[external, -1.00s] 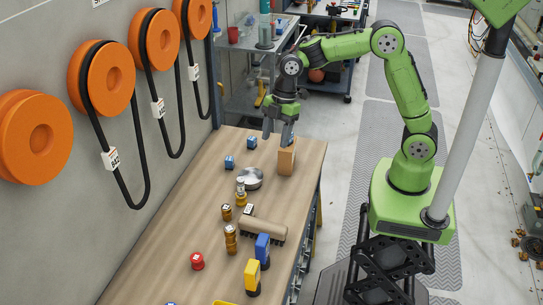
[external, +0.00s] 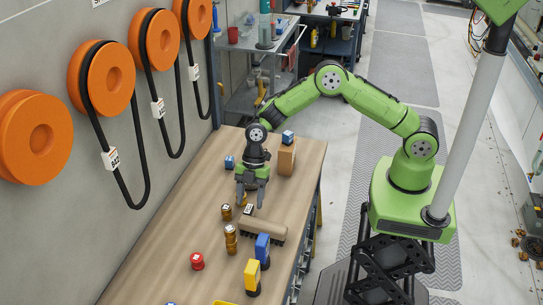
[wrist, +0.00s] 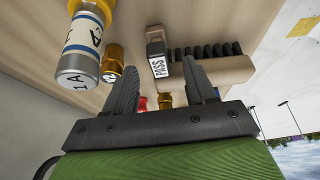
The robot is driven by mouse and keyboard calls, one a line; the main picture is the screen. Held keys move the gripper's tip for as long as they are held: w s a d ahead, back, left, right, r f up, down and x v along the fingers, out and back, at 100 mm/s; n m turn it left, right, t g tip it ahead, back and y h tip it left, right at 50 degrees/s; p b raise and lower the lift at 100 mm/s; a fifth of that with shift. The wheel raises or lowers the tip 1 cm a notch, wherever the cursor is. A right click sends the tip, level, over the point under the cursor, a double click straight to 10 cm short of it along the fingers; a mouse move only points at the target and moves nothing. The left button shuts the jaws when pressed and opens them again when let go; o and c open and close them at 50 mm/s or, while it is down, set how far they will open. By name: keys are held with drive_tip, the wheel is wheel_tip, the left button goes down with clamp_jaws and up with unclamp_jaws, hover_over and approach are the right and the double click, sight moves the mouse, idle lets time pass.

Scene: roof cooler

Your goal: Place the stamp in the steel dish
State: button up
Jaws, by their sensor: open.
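The stamp (wrist: 158,66), a small block with a white PASS label, appears in the wrist view between my fingertips, beside a tan rack. In the external view the stamp (external: 248,209) lies on the bench just below my gripper (external: 252,203). My gripper also shows in the wrist view (wrist: 160,72); its two dark fingers are open and spread, with nothing held. It hangs over the bench, pointing down. The stamp is ahead of the fingertips; I cannot tell whether they touch it. The steel dish is hidden behind my wrist and gripper in the external view.
The tan rack (external: 266,231) is close to the stamp. Brass pieces (external: 227,212) and a labelled silver cylinder (wrist: 84,45) stand nearby. A wooden block (external: 287,160) carries a blue block (external: 288,137). Another blue block (external: 229,162) sits farther left.

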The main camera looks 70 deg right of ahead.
drive_tip(key=x, duration=0.3)
drive_tip(key=shift+w+r, duration=0.1)
drive_tip(key=shift+r, duration=0.1)
clamp_jaws()
